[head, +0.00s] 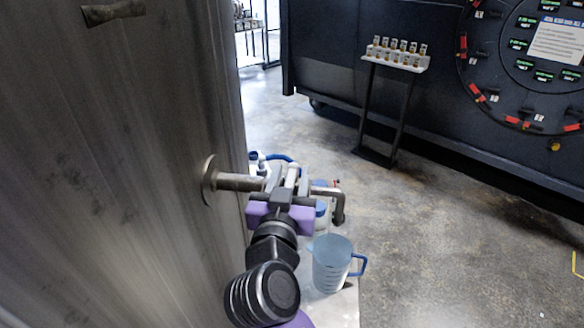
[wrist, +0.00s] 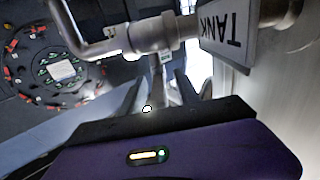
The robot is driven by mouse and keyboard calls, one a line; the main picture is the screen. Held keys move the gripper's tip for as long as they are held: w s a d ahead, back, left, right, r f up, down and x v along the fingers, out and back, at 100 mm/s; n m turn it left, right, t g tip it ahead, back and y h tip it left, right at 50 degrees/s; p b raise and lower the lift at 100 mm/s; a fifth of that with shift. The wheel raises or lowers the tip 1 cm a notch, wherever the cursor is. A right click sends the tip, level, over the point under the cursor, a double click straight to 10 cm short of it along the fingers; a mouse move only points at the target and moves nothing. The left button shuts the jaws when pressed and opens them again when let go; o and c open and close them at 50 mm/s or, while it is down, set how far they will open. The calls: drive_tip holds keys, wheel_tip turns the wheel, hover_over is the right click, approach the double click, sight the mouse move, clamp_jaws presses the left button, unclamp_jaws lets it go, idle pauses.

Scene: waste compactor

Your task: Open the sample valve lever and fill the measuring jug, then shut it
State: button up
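The sample valve (head: 262,183) sticks out from the tank wall on a flanged pipe; its spout (head: 339,204) bends down at the right. The wrist view shows the valve body (wrist: 150,36) close up. Its lever (head: 291,174) lies between the fingers of my gripper (head: 288,171). In the wrist view, my gripper's (wrist: 157,84) fingers stand apart, one on each side of the lever, with gaps showing; contact is unclear. The lever's far end is partly hidden. The translucent blue measuring jug (head: 331,267) stands upright below the spout, looking empty, handle to the right.
The jug stands on a pale surface (head: 338,308). Bottles with blue caps (head: 321,209) are behind the valve, partly hidden by my gripper. A tank wall (head: 120,170) fills the left. A stand with small samples (head: 397,58) is at the back; floor at right is clear.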

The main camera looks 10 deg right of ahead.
drive_tip(key=shift+w+d, duration=0.25)
drive_tip(key=shift+w, duration=0.45)
clamp_jaws()
drive_tip(key=shift+f, duration=0.1)
idle(0.9)
